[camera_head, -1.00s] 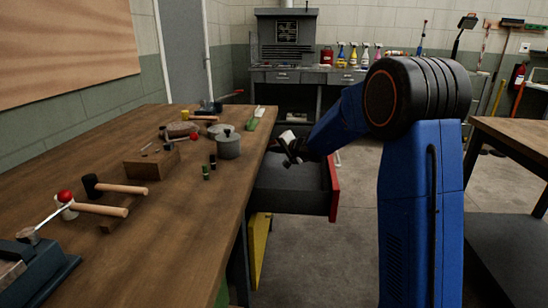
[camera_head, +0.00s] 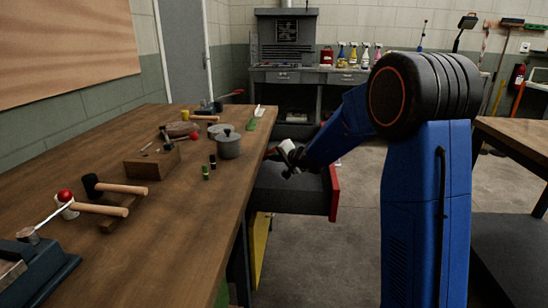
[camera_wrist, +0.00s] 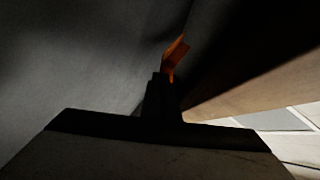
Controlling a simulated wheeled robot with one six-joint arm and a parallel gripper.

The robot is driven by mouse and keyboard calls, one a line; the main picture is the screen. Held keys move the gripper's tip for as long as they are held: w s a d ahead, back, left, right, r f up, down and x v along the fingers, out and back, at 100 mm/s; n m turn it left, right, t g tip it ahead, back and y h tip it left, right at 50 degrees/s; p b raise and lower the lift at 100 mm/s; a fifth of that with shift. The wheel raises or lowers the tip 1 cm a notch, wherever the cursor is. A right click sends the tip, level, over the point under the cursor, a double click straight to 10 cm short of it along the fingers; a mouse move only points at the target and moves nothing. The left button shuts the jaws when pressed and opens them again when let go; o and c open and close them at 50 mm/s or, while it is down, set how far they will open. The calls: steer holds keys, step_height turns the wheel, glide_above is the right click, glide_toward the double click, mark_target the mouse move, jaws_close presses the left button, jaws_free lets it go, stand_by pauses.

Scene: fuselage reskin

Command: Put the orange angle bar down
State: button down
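The orange angle bar (camera_wrist: 176,54) shows in the wrist view, at the tip of my gripper (camera_wrist: 164,84). The dark fingers look closed on it; only the bar's outer part shows. In the head view my gripper (camera_head: 285,154) is above the open drawer, close to the right edge of the wooden workbench. A small orange-brown bit (camera_head: 270,152) shows left of its tip. The wrist view is dark, and I cannot tell whether the bar touches any surface.
The drawer (camera_head: 334,190) with its red front stands out from the workbench (camera_head: 150,230). A grey pot (camera_head: 228,147), small green-topped bottles (camera_head: 206,172), a wooden block (camera_head: 150,166) and mallets (camera_head: 120,188) stand on the bench. Another table (camera_head: 515,135) is at right.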

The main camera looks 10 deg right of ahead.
steer(key=shift+f, duration=0.35)
steer(key=c, duration=2)
jaws_free()
steer(key=shift+c, duration=0.2)
steer(key=shift+r, duration=0.1)
